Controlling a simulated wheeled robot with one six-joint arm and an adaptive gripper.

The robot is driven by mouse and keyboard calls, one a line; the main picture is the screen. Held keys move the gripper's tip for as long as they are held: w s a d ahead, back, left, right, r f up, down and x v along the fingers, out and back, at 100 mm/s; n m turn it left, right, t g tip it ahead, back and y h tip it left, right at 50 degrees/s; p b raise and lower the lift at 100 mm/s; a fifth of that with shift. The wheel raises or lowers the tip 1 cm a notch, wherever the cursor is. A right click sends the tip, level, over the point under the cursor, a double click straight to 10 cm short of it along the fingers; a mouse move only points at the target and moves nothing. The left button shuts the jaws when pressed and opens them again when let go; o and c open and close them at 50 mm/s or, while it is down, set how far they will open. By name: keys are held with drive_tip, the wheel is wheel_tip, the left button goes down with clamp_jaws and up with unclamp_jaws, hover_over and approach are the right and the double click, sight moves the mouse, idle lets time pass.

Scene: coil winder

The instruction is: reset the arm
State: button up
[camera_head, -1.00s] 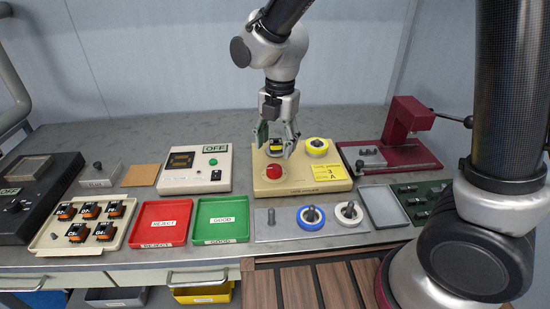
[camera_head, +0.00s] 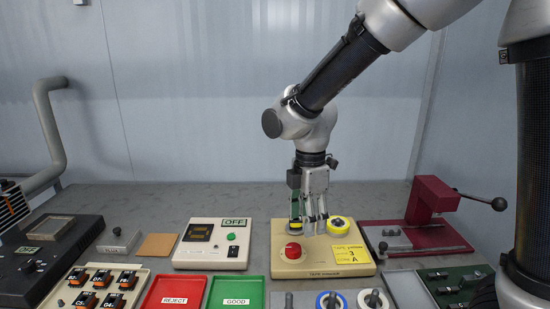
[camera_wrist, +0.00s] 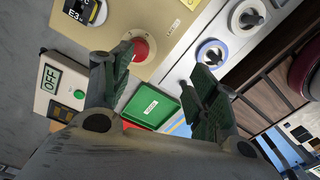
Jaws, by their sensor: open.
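The wrist view also shows a dark part marked E3 (camera_wrist: 85,10) on the winder and the red button (camera_wrist: 141,50).
A meter box (camera_head: 212,244) reading OFF stands left of the winder. A red press (camera_head: 430,210) with a lever stands right. Red REJECT (camera_head: 174,292) and green GOOD (camera_head: 237,290) trays and a parts tray (camera_head: 75,303) lie in front. Air above the bench is clear.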

drive_tip(key=s+d+r+m+t, duration=0.1)
drive_tip(key=s+d+r+m, duration=0.3)
drive_tip(key=d+m, duration=0.3)
drive_tip(key=s+d+r+m+t, duration=0.2)
drive_tip(key=s+d+r+m, duration=0.2)
drive_tip(key=d+m, duration=0.3)
drive_tip(key=s+d+r+m+t, duration=0.1)
drive_tip(key=s+d+r+m, duration=0.3)
drive_tip(key=d, duration=1)
drive_tip(key=s+m, duration=0.2)
drive_tip(key=m, duration=0.1)
drive_tip(key=shift+m+t, duration=0.4)
